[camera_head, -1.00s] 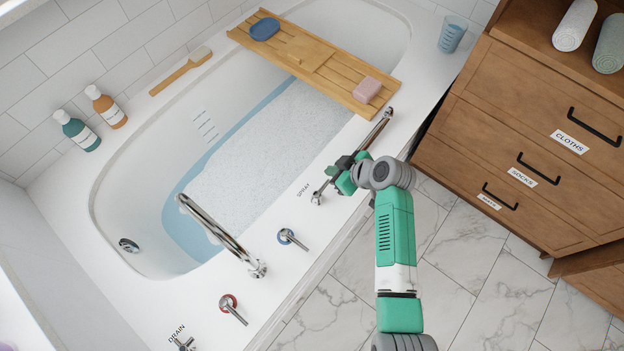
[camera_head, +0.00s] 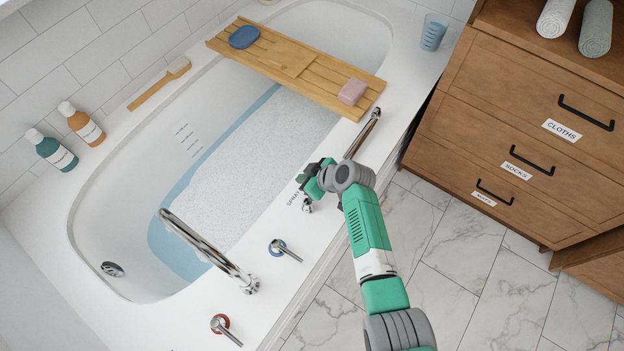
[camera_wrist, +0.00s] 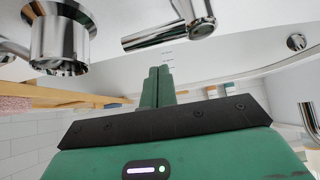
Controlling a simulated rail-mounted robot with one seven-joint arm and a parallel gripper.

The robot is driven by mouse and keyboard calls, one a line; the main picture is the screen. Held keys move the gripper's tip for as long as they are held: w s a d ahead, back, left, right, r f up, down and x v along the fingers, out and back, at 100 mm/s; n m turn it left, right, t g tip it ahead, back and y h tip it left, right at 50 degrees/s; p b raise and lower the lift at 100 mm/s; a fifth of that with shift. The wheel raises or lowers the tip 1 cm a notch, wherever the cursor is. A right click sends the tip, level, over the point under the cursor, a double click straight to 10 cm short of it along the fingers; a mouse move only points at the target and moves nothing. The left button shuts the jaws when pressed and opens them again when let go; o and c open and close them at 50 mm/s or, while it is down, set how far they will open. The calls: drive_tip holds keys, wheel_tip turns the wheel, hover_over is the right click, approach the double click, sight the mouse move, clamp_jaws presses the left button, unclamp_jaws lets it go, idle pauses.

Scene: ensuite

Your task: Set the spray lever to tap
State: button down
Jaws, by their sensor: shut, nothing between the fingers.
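The chrome spray lever (camera_head: 306,205) stands on the tub's front rim beside the printed word SPRAY. Only its lower part shows in the head view; my gripper and wrist cover the area just above it, so its setting cannot be told. My gripper (camera_head: 308,180) is right by the lever, over the rim. In the wrist view its green fingers (camera_wrist: 157,86) are together, with nothing between them. A chrome handle-like part (camera_wrist: 170,33) lies beyond the fingertips in that view. Whether my gripper touches the lever cannot be told.
A chrome hand shower (camera_head: 363,133) stands just beyond my wrist. The chrome spout (camera_head: 208,250) and blue-ringed tap (camera_head: 283,249) are on the near side, with a red-ringed tap (camera_head: 224,328) farther along. A wooden bath tray (camera_head: 290,66) spans the tub. A drawer cabinet (camera_head: 530,130) stands right.

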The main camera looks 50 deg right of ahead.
drive_tip(key=shift+s+d+f, duration=0.15)
drive_tip(key=shift+s, duration=0.75)
drive_tip(key=shift+s+d+f, duration=0.1)
drive_tip(key=shift+s+d, duration=0.05)
drive_tip(key=shift+s, duration=0.75)
